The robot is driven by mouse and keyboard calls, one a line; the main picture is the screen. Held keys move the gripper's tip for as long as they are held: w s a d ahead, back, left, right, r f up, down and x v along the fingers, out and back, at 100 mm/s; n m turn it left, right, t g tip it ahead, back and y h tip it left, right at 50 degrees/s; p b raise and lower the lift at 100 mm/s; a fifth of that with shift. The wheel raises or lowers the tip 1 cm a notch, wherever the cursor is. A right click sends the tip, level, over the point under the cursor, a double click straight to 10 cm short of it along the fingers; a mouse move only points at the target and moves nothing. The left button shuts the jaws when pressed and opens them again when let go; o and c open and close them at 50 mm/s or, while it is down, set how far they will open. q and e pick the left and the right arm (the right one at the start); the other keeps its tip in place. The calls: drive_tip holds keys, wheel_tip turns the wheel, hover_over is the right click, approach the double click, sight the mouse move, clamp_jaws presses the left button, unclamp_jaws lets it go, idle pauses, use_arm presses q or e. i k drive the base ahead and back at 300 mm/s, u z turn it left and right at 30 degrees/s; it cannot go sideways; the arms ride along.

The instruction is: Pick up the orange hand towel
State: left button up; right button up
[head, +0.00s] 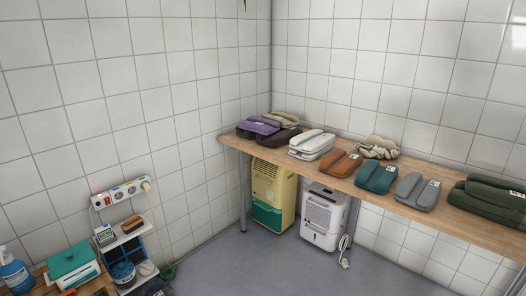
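The orange hand towel (340,163) lies folded on the long wooden table (435,172) against the right-hand tiled wall. It looks brownish orange, with a small pale tag at its upper right. A white folded item (312,144) lies to its left and a teal folded towel (377,176) to its right, with small gaps between. A beige bundle (379,147) lies behind it to the right. Neither of my grippers shows in the head view.
A purple folded item (258,127), a grey towel (416,190) and a dark green stack (488,200) share the table. A yellow-and-green unit (273,192) and a white unit (325,215) stand beneath it. Grey floor (250,265) lies open in front.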

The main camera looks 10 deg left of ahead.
sight(338, 163)
drive_tip(key=u, duration=0.85)
drive_tip(key=i, duration=2.55)
drive_tip(key=z, duration=0.85)
